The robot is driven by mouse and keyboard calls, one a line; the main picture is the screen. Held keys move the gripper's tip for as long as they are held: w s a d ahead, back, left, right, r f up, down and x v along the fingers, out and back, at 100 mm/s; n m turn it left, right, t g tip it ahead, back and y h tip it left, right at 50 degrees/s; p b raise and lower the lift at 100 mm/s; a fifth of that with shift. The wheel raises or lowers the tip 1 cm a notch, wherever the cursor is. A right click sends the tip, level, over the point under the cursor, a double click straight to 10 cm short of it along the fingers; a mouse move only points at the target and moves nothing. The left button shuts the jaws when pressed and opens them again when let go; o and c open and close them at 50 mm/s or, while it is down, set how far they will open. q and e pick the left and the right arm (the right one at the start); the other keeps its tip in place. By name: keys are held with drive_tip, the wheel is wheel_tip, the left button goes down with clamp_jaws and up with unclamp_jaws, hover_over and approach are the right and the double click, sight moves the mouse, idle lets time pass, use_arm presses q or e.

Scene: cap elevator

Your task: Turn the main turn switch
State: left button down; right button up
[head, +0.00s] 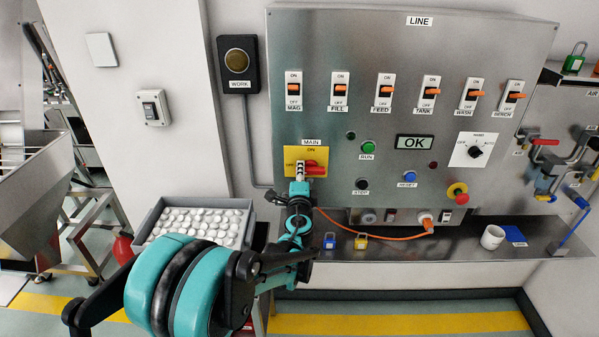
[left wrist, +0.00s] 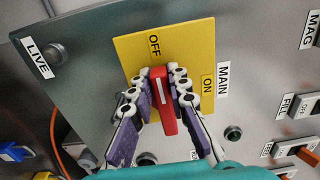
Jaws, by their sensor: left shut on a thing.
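The main turn switch is a red handle (head: 317,170) on a yellow plate (head: 293,154) at the lower left of the steel LINE panel. The plate is marked OFF at its left and ON at its top in the head view. The red handle (left wrist: 161,88) shows clearly in the left wrist view, in line with the OFF mark on the yellow plate (left wrist: 190,50). My left gripper (head: 301,173) is at the plate, its fingers (left wrist: 163,90) on both sides of the handle, shut on it. My right gripper is not in view.
Several orange-levered switches (head: 340,89) run along the panel's top. RUN (head: 367,147), STEP (head: 362,184) and RESET (head: 410,177) buttons sit right of the plate. A grey crate of white caps (head: 165,212) stands below left. Padlocks (head: 361,241) and a white mug (head: 492,237) are on the ledge.

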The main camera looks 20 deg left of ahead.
use_arm(q)
drive_tip(key=shift+w+d, duration=0.15)
drive_tip(key=shift+d, duration=0.25)
drive_tip(key=c, duration=1.5)
unclamp_jaws()
drive_tip(key=shift+w+d, duration=0.15)
drive_tip(key=shift+d, duration=0.15)
drive_tip(key=shift+a, duration=0.3)
drive_tip(key=v, duration=1.2)
